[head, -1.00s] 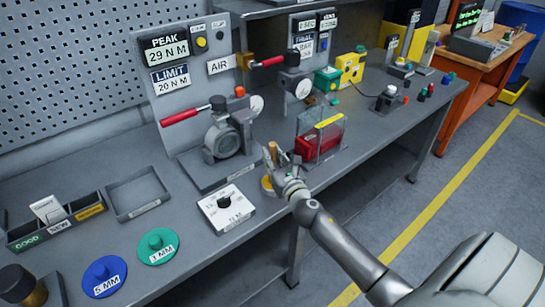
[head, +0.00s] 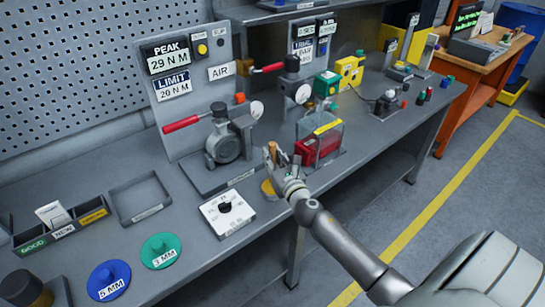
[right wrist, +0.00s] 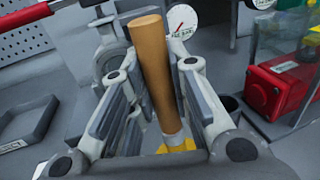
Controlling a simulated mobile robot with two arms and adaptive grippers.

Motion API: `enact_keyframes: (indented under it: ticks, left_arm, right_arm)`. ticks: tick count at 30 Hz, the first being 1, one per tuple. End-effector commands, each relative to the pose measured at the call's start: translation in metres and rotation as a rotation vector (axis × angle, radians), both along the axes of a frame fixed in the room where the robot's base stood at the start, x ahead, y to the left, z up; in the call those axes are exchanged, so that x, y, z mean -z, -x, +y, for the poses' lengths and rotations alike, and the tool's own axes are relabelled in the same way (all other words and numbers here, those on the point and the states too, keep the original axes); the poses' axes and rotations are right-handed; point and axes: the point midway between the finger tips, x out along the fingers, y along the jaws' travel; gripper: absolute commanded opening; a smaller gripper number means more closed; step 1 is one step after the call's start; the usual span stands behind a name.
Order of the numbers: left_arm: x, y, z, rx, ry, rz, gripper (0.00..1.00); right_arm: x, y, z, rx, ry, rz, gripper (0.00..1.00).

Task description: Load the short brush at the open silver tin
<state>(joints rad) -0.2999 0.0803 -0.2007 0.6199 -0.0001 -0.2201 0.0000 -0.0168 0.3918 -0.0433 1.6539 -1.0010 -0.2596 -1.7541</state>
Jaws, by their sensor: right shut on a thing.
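My right gripper (head: 283,172) is shut on the brush, which has a tan wooden handle (head: 273,155) standing nearly upright. In the right wrist view the handle (right wrist: 153,65) rises between the two fingers (right wrist: 155,110), with a pale grey collar at its lower end; the bristles are hidden. A yellow patch (right wrist: 178,146) shows under the brush, and a yellow round thing (head: 268,188) shows beside the gripper in the head view. A small grey cup-like thing with a dark top (right wrist: 232,104) stands right of the fingers; I cannot tell if it is the silver tin. My left gripper is out of view.
A valve with a red lever (head: 181,124) stands behind on the bench. A red box (head: 318,150) behind a clear guard is close right of the gripper. An empty grey tray (head: 140,198) lies farther left.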

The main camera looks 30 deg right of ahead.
Motion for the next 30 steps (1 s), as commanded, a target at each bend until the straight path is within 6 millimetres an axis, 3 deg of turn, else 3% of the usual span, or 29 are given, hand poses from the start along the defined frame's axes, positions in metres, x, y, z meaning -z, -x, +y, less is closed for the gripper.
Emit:
enact_keyframes:
  ticks: [1,14,30]
  left_arm:
    - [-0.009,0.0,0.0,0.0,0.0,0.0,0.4]
    - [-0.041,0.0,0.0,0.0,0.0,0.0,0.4]
    - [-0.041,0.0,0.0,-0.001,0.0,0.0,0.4]
  right_arm:
    - [-0.009,0.0,0.0,-0.001,0.001,-0.001,0.0]
    - [-0.043,0.0,0.0,-0.001,0.002,-0.003,0.0]
    - [-0.044,0.0,0.0,0.0,0.002,-0.003,0.0]
